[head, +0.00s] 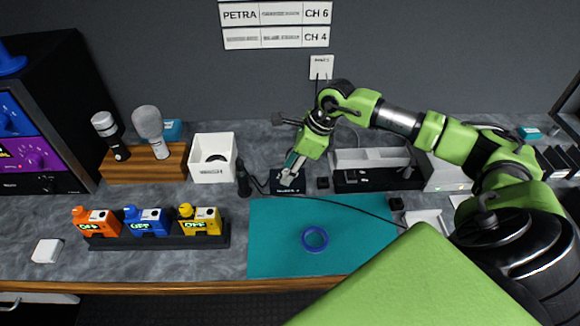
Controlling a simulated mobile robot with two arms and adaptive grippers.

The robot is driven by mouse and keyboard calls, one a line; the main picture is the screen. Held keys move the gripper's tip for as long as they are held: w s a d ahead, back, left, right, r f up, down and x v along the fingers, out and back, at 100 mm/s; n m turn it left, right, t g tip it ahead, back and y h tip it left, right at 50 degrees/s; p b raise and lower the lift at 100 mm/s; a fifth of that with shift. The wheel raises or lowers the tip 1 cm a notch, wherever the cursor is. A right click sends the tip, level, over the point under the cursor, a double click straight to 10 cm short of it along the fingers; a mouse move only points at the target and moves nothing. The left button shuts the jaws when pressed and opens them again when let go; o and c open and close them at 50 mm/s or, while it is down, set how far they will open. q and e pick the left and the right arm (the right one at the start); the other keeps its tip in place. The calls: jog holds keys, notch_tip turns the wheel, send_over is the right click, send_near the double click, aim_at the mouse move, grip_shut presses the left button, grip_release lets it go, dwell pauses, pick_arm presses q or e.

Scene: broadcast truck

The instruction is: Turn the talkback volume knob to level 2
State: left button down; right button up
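My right gripper (290,178) reaches down from the upper right. Its fingertips are at the top of a small dark box (287,190) with pale lettering, at the back of the counter. The box may be the talkback unit, but its label is too small to read. Any knob on top of it is hidden by the gripper. I cannot tell whether the fingers are open or shut, or whether they touch a knob. My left gripper is not in view.
A white bin (213,170) and microphones on a wooden stand (145,168) are left of the box. Orange, blue and yellow units sit on a dark rail (160,242). A teal mat (275,255) bears a blue ring (314,239) and a black cable. A grey tray (370,158) stands right.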

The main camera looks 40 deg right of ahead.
grip_shut()
